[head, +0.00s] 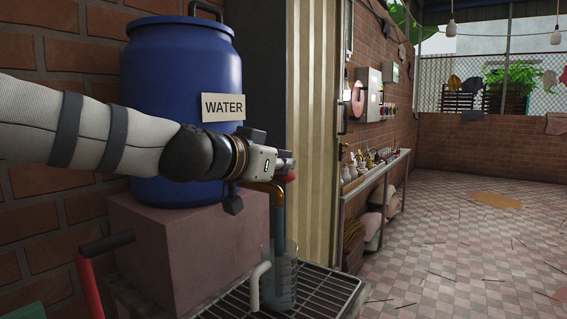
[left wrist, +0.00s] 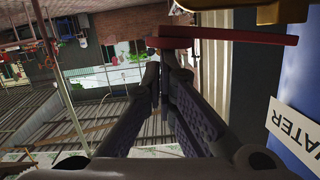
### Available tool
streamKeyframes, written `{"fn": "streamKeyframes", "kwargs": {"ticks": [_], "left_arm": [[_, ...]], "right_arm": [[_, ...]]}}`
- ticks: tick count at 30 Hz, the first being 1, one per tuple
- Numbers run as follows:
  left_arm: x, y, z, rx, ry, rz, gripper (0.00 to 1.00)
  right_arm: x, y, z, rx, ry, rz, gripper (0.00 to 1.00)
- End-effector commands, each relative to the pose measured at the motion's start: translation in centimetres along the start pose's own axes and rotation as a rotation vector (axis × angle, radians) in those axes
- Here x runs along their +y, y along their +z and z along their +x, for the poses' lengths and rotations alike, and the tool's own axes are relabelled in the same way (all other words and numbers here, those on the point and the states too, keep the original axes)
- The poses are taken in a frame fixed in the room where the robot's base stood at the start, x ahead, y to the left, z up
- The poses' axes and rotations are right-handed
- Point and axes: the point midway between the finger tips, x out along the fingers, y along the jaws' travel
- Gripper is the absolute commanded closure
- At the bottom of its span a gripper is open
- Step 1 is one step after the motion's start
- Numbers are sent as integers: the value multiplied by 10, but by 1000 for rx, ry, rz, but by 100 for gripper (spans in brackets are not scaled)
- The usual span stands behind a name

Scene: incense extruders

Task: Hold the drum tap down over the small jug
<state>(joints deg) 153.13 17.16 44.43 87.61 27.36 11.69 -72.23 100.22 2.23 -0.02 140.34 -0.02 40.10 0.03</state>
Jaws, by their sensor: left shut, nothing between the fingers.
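The blue drum (head: 180,75) bears a WATER label (head: 223,107) and stands on a pinkish block (head: 195,245). Its brass tap (head: 265,187) has a red lever (head: 285,178). A bluish column of water (head: 278,220) runs from the spout into the small clear jug (head: 284,285), which has a pale handle. The jug stands on a metal grate. My left gripper (head: 285,163) is at the tap, shut and empty, its tips against or just by the lever. In the left wrist view the red lever (left wrist: 230,33) crosses beyond the shut fingers (left wrist: 165,62); contact is unclear.
The metal grate (head: 325,291) lies under the jug. A red-handled thing (head: 90,285) is at lower left. A corrugated panel (head: 313,130) is right of the drum. A shelf (head: 375,175) with small items runs along the brick wall. The tiled floor (head: 450,240) at right is mostly open.

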Motion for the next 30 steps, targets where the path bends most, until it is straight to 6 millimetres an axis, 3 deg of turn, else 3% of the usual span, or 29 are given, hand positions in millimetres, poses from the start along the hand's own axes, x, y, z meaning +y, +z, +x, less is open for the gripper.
{"fn": "streamKeyframes", "kwargs": {"ticks": [17,20,30], "left_arm": [[0,1,-3,-2,0,-1,100],[-1,0,-16,-2,0,-1,100],[0,-1,-98,2,0,-1,100]], "right_arm": [[0,0,0,-1,0,0,60],[0,0,0,-1,0,0,60],[0,0,0,0,0,0,60]]}}
